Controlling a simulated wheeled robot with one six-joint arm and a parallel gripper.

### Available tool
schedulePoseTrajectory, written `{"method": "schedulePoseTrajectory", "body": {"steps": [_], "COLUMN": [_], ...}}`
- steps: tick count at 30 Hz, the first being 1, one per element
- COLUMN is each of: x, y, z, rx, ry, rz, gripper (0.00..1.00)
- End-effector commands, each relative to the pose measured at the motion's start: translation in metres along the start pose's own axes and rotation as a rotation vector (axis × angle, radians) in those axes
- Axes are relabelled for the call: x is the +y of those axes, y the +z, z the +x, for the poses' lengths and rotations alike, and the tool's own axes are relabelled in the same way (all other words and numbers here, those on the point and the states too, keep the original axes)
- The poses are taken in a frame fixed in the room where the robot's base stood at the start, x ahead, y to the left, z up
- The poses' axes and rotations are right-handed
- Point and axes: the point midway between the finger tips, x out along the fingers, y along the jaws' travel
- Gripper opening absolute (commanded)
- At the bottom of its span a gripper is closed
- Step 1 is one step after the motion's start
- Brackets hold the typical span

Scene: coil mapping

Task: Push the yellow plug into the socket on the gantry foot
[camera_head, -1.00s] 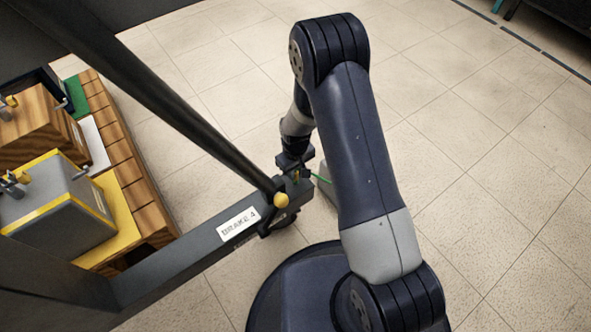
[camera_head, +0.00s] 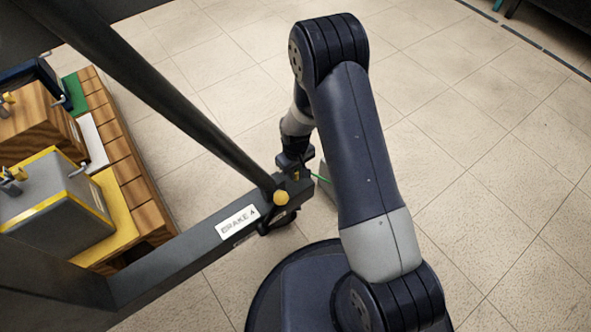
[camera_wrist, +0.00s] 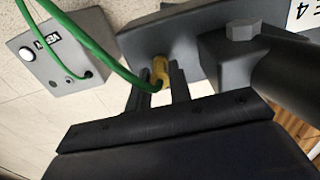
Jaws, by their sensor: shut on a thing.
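The yellow plug (camera_wrist: 160,70) is between the two fingers of my gripper (camera_wrist: 158,92) in the wrist view, with a green cable (camera_wrist: 98,50) running from it. The gripper is shut on the plug. The plug's far end meets the face of the dark gantry foot (camera_wrist: 195,38); the socket is hidden, so I cannot tell how deep the plug sits. In the head view my gripper (camera_head: 294,172) is at the end of the gantry foot (camera_head: 200,248), which bears a white "BRAKE 4" label (camera_head: 238,221).
A grey box (camera_wrist: 55,58) with a button and label stands on the floor, the green cable entering it. The dark gantry strut (camera_head: 165,95) slopes down beside my gripper, with a yellow knob (camera_head: 281,197) near its foot. Loaded wooden pallet (camera_head: 135,185) at left; floor right is clear.

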Motion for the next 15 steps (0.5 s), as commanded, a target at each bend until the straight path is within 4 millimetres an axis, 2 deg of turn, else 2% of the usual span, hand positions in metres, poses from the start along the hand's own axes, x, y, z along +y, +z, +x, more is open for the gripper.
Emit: {"method": "schedulePoseTrajectory", "body": {"steps": [10,11,15], "x": [-0.0002,-0.0002,-0.0002], "y": [0.0005,0.0005,0.0004], "z": [0.0013,0.0013,0.0011], "rx": [-0.001,-0.001,-0.001], "ry": [0.0,0.0,0.0], "rz": [0.0,0.0,0.0], "gripper": [0.0,0.22,0.34]}}
